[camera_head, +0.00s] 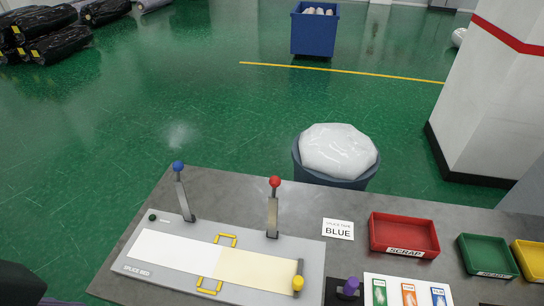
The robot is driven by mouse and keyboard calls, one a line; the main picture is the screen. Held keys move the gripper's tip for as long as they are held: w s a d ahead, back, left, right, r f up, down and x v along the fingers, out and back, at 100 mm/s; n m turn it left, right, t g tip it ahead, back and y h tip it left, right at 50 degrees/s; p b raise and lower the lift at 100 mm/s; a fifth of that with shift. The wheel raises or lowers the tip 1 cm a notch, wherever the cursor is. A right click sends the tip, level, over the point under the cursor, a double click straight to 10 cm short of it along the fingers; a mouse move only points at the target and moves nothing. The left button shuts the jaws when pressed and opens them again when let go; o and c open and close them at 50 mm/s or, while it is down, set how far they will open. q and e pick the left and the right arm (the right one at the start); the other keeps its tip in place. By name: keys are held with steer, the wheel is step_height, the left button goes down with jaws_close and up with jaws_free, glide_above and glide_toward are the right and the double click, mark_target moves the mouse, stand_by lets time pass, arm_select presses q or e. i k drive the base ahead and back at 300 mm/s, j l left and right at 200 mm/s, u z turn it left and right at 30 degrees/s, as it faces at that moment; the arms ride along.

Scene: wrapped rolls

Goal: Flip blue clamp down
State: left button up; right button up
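The blue clamp (182,192) stands at the back left of the splice bed (145,268). Its grey lever points up, leaning slightly left, with a blue ball on top. A similar red clamp (273,208) stands upright to its right, with a red ball on top. A yellow-knobbed clamp (298,284) is at the right end of the bed; its lever lies low, toward the front. A white strip and a cream strip lie on the bed. Neither of my grippers is in view.
A sign reading BLUE (338,229) lies right of the bed. A red scrap tray (404,248), a green tray (488,269) and a purple knob (351,287) are further right. A bin with a white bag (339,150) stands behind the table. A dark shape fills the lower left corner.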

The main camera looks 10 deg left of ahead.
mark_target(178, 165)
steer(key=i+u, duration=0.35)
steer(key=u, duration=0.15)
steer(key=i+l+u, duration=0.25)
steer(key=u, duration=0.25)
steer(key=i+l+u, duration=0.35)
steer(key=u, duration=0.15)
steer(key=i+l+u, duration=0.3)
steer(key=l+u, duration=0.2)
steer(key=i+l+u, duration=0.15)
steer(key=l+u, duration=1.4)
steer(key=k+l+u, duration=0.15)
steer(key=l+u, duration=0.35)
